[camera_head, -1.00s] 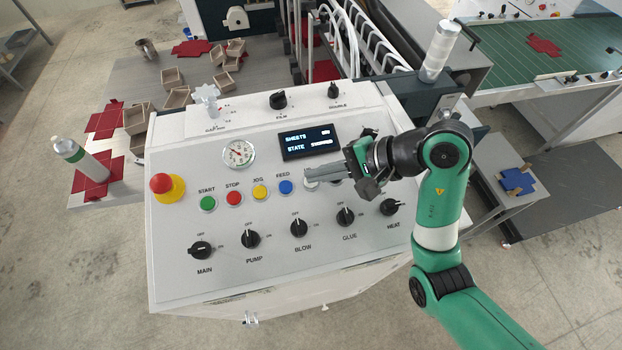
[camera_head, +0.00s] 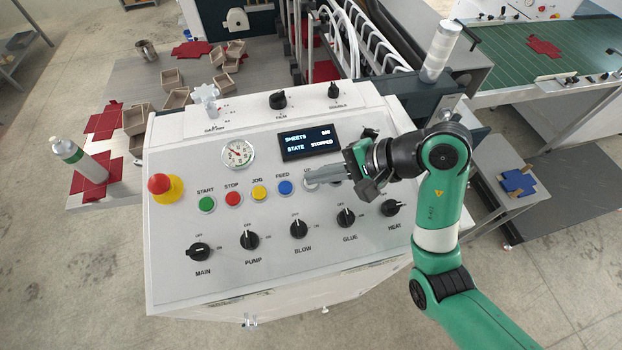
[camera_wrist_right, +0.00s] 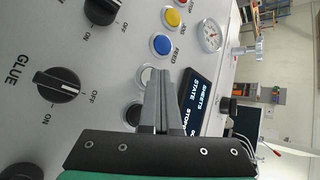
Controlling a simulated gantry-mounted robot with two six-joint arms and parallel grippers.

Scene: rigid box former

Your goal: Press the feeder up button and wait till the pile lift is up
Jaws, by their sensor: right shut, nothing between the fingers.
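The control panel (camera_head: 225,265) carries a row of buttons, and a pale button (camera_head: 310,185) sits under a partly covered label that seems to read "UP". It also shows as a whitish button (camera_wrist_right: 148,75) beside the fingertips in the wrist view. My right gripper (camera_head: 307,171) is shut and empty, its fingers pointing left just above this button; contact cannot be told. In the wrist view the closed fingertips (camera_wrist_right: 162,73) are right beside the button. A dark button (camera_wrist_right: 133,115) lies partly behind the fingers. The display (camera_head: 308,142) reads "STATE STOPPED". The pile lift cannot be made out. My left gripper is out of view.
The blue FEED button (camera_head: 285,187) is just left of the fingers. Black knobs, such as GLUE (camera_head: 346,217), stand below, and a red emergency knob (camera_head: 161,184) at the left. A table (camera_head: 100,75) with boxes and red blanks lies behind.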

